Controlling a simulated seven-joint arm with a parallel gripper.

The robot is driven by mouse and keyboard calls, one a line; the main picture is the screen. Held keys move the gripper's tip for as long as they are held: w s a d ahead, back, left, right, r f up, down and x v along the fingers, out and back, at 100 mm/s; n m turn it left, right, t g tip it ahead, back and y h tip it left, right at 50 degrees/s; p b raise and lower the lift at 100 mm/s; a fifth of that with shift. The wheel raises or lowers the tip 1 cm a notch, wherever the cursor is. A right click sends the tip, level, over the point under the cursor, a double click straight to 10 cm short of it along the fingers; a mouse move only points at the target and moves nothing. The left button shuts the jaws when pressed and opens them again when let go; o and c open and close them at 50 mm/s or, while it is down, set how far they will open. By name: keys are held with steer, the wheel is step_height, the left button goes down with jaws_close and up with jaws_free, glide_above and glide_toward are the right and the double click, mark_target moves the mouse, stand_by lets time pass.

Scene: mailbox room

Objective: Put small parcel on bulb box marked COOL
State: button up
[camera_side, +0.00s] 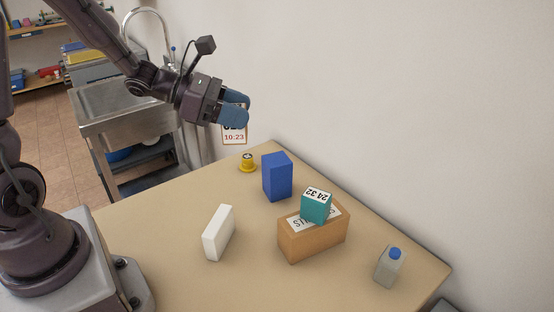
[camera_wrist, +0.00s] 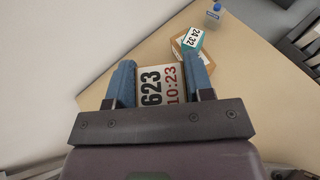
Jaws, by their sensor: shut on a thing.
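My gripper (camera_side: 236,112) is raised above the far end of the table, its blue fingers shut on a pale item marked 623 and 10:23 (camera_side: 234,138). In the wrist view this item (camera_wrist: 160,86) sits between both fingers. I cannot tell its depth, or whether it is the small parcel. A brown box (camera_side: 300,243) stands on the table, with a teal box (camera_side: 315,208) marked 24 32 on top, partly covering its label. A blue box (camera_side: 277,177) and a white box (camera_side: 218,233) stand apart from it. I can read COOL on none of them.
A yellow round object (camera_side: 247,162) is near the table's far corner. A bottle with a blue cap (camera_side: 389,267) stands near the right edge. The wall runs close behind the table (camera_side: 180,270). A sink (camera_side: 125,103) is beyond. The table's front left is clear.

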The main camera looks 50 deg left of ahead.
steer(key=shift+s+a+r+n+t+y, duration=0.15)
steer(key=shift+a+r+n+t+y, duration=0.1)
steer(key=shift+a+n+y, duration=0.15)
steer(key=shift+s+a+r+n+t+y, duration=0.15)
steer(key=shift+a+r+n+t+y, duration=0.15)
steer(key=shift+a+y, duration=0.15)
steer(key=shift+s+a+f+n, duration=0.15)
steer(key=shift+a+n, duration=0.1)
steer(key=shift+n, duration=0.15)
steer(key=shift+a+f+y, duration=0.1)
steer(key=shift+f+y, duration=0.05)
steer(key=shift+y, duration=0.2)
steer(key=w+a+f, duration=0.1)
steer(key=w+f, duration=0.3)
steer(key=w, duration=0.4)
glide_above(280, 158)
steer(key=f, duration=0.5)
steer(key=shift+s+f, duration=0.2)
steer(key=shift+f, duration=0.1)
steer(key=shift+w+f, duration=0.15)
steer(key=shift+f, duration=1.55)
